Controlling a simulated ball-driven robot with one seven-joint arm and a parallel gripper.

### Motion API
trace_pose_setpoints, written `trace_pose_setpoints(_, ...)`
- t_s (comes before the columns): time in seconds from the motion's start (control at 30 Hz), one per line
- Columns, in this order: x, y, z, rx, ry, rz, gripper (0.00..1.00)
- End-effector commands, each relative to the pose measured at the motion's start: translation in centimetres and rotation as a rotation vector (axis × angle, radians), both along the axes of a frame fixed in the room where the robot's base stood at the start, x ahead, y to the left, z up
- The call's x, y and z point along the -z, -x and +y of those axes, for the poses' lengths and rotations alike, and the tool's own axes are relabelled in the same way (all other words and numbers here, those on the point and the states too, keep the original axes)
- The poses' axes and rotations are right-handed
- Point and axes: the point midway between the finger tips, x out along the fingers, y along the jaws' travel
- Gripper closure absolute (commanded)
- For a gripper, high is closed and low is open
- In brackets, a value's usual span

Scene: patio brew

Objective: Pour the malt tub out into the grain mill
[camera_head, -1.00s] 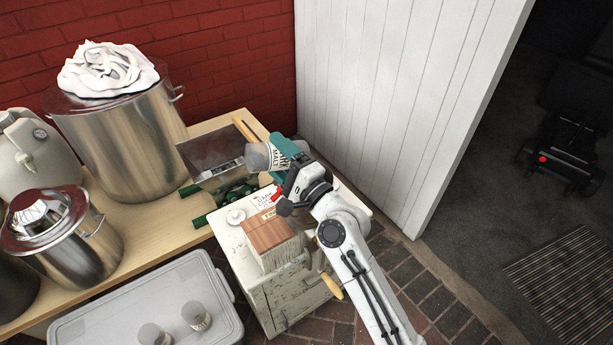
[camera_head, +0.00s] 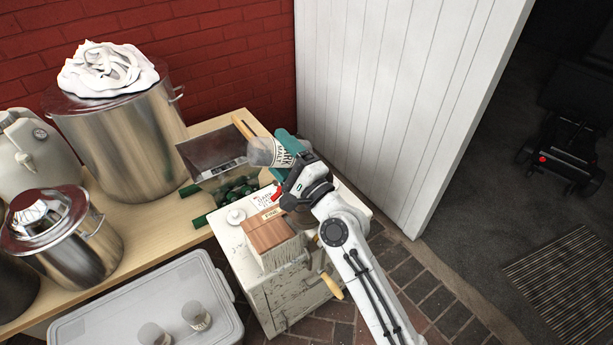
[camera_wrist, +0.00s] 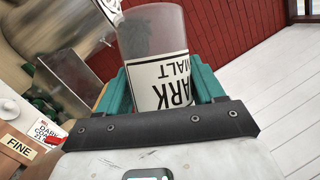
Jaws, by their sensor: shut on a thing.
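The malt tub (camera_head: 262,151), a clear tub with a white "DARK MALT" label, is tipped on its side in the head view. My gripper (camera_head: 285,151) is shut around it with teal fingers. In the wrist view the tub (camera_wrist: 155,48) stands out beyond the fingers with its label upside down. The tub's free end is over or beside the right edge of a grey metal hopper (camera_head: 208,152), which appears to be the grain mill's. I cannot tell whether malt is in the tub or falling from it.
A white stand (camera_head: 262,292) below carries a wood-topped brush (camera_head: 268,235) and cards. A large steel pot (camera_head: 125,140) stands left on the wooden table (camera_head: 150,228). A white panel wall (camera_head: 400,100) rises behind.

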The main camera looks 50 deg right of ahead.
Motion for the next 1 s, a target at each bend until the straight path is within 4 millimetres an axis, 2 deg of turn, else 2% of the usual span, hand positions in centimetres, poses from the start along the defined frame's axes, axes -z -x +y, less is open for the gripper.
trace_pose_setpoints(1.0, 0.28, 0.27, -0.53, -0.001, -0.099, -0.049, 0.63)
